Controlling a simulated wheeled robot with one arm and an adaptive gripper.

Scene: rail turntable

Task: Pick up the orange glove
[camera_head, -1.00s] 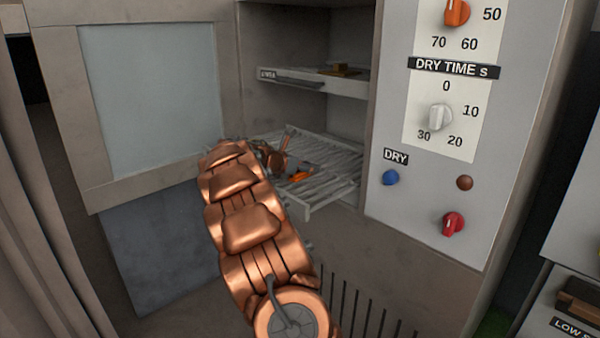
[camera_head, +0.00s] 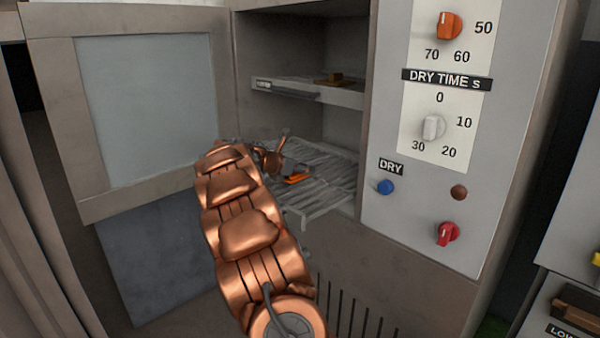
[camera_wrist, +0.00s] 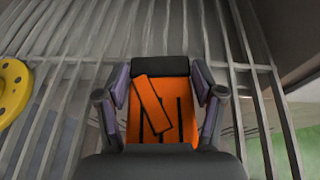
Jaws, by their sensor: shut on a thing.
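The orange glove (camera_wrist: 177,92) with a dark cuff lies between the two fingers of my gripper (camera_wrist: 160,108) in the wrist view. My gripper is shut on it, with a finger against each side. The slatted rack (camera_wrist: 65,105) shows beneath and around it. In the head view the orange glove (camera_head: 297,178) is a small patch over the wire rack (camera_head: 315,208), beside my copper arm. My arm hides much of the gripper there. I cannot tell whether the glove touches the rack.
The cabinet door (camera_head: 150,105) stands open at left. An upper shelf (camera_head: 335,95) sits above the rack. A control panel (camera_head: 455,220) with knobs is at right. A yellow round thing (camera_wrist: 12,90) lies left of the glove in the wrist view.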

